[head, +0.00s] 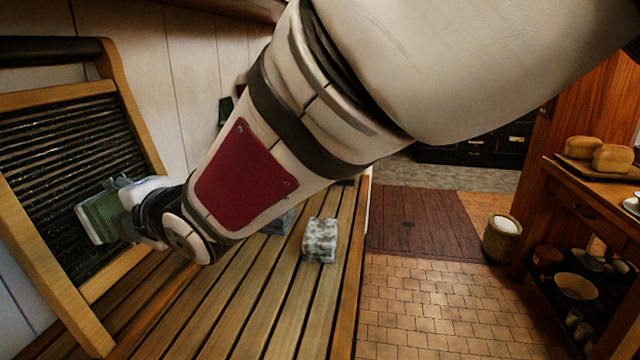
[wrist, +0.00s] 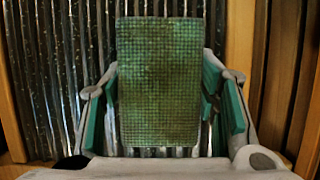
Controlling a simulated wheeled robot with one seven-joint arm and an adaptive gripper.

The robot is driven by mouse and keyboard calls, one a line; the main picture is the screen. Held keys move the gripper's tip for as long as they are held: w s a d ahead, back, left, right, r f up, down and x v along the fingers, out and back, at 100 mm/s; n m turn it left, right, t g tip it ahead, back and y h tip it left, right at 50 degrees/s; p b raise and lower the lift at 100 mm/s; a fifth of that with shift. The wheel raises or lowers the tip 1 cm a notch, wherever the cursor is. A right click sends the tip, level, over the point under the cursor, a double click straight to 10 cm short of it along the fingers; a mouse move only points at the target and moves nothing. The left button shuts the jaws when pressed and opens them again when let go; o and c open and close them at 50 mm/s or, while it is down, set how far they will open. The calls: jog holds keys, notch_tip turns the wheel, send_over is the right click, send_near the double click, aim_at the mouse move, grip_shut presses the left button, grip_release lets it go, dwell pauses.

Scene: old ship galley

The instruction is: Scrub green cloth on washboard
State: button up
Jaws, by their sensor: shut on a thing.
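The green cloth (head: 101,217) is a small block-like pad with a woven green face. My gripper (head: 128,212) is shut on it and holds it in front of the washboard (head: 150,142). In the wrist view the cloth (wrist: 158,82) stands upright between the two fingers of my gripper (wrist: 160,100), with the dark ribbed metal of the washboard (wrist: 60,75) close behind it. I cannot tell whether the cloth touches the ribs. The washboard has a wooden frame and leans upright at the left of the slatted wooden counter.
A grey-white mottled block (head: 320,240) lies on the slatted counter (head: 265,310), with a bluish block (head: 279,222) partly hidden behind my arm. A panelled wall (head: 190,70) rises behind. A side table at right holds bread loaves (head: 612,157). A basket (head: 502,238) stands on the floor.

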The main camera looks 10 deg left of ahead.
aim_at(98, 168)
jog(key=shift+a+r+p, duration=0.3)
jog(key=shift+a+r, duration=0.05)
jog(key=shift+r, duration=0.85)
jog(key=shift+a+r+p, duration=0.25)
jog(key=shift+a+r, duration=0.05)
jog(key=shift+r, duration=0.85)
jog(key=shift+a+r+p, duration=0.3)
jog(key=shift+a+r, duration=0.05)
jog(key=shift+r, duration=0.85)
jog(key=shift+w+a+r+p, duration=0.1)
jog(key=shift+a+r+p, duration=0.15)
jog(key=shift+r, duration=0.65)
jog(key=shift+a+r+p, duration=0.1)
jog(key=shift+r+p, duration=0.2)
jog(key=shift+r, duration=0.55)
jog(key=f+b, duration=0.1)
jog(key=b, duration=0.1)
jog(key=f+b, duration=0.2)
jog(key=shift+d+f, duration=0.1)
jog(key=shift+d, duration=0.2)
jog(key=shift+f+b, duration=0.35)
jog(key=shift+b, duration=0.15)
jog(key=shift+d+f, duration=0.1)
jog(key=shift+d+f+b, duration=0.3)
jog(key=shift+f+b, duration=0.55)
jog(key=shift+b, duration=0.45)
jog(key=shift+d+f+b, duration=0.25)
jog(key=shift+f+b, duration=0.6)
jog(key=shift+b, duration=0.4)
